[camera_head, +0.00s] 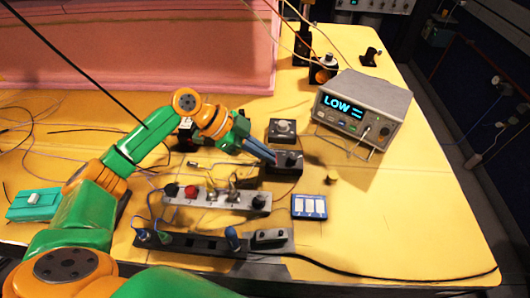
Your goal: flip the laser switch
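I cannot tell for sure which control is the laser switch. A small black box with a knob or switch on top (289,163) stands mid-table. My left gripper (272,158) reaches in from the left, with its thin blue-grey fingers at this box's left side. I cannot tell whether they touch it or whether they are open or shut. Another dark box with a round knob (282,131) stands just behind. A blue-framed panel with white rocker switches (310,207) lies in front, right of the arm. My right gripper is not in view.
A grey meter reading "LOW" (362,110) stands at the right rear with cables. A grey strip with a red button and levers (215,198) and a black strip (190,245) lie in front. A teal box (36,204) is far left. A pink foam wall (140,50) stands behind. The yellow table's right side is clear.

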